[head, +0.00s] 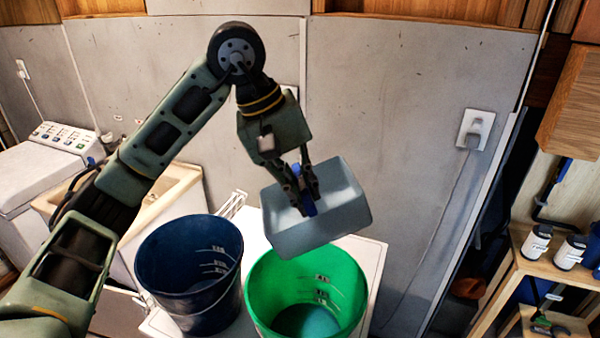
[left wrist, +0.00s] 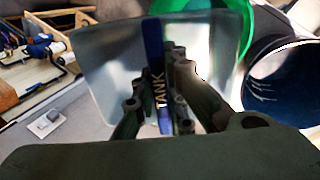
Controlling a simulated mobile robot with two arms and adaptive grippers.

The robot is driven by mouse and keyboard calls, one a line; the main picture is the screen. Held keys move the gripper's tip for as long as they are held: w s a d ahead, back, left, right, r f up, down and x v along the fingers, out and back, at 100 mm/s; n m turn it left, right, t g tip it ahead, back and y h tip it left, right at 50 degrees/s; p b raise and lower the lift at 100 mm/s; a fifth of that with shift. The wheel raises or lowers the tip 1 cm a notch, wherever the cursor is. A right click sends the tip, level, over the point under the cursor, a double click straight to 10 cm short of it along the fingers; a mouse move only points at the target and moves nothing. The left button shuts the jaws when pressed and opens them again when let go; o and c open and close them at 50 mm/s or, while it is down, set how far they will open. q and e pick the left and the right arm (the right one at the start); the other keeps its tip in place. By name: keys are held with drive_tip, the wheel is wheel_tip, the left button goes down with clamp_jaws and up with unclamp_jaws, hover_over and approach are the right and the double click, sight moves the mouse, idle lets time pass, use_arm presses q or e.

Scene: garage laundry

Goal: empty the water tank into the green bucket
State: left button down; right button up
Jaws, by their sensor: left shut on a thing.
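The water tank (head: 335,222) is a pale grey, open-topped box with a blue handle. My left gripper (head: 303,203) is shut on that handle and holds the tank in the air, tilted, above the far rim of the green bucket (head: 262,287). In the left wrist view the tank (left wrist: 108,70) shows its inside and the word TANK on the handle. The green bucket (left wrist: 249,35) is partly behind it there. The bucket's bottom looks blue-green; I cannot tell how much water is in it or in the tank. My right gripper is not in view.
A dark blue bucket (head: 172,262) stands left of the green one, both on a white surface (head: 372,262). A sink (head: 180,185) and a white washer (head: 45,165) are at left. A wooden shelf (head: 538,268) with bottles is at right.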

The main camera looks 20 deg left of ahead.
use_arm(q)
drive_tip(key=shift+w+d+r+g+y+p, duration=0.15)
drive_tip(key=shift+d+r+g+y+p, duration=0.15)
drive_tip(key=shift+r+y+p, duration=0.5)
drive_tip(key=shift+w+f, duration=0.1)
drive_tip(key=shift+f, duration=0.05)
drive_tip(key=shift+d+g, duration=0.15)
drive_tip(key=shift+g, duration=0.15)
drive_tip(key=shift+w+d+r+g+y, duration=0.3)
drive_tip(key=shift+g+y, duration=0.1)
drive_tip(key=shift+y, duration=0.5)
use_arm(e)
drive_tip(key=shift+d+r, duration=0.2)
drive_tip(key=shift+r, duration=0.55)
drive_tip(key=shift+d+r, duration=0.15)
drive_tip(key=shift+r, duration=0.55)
use_arm(q)
drive_tip(key=shift+s, duration=0.1)
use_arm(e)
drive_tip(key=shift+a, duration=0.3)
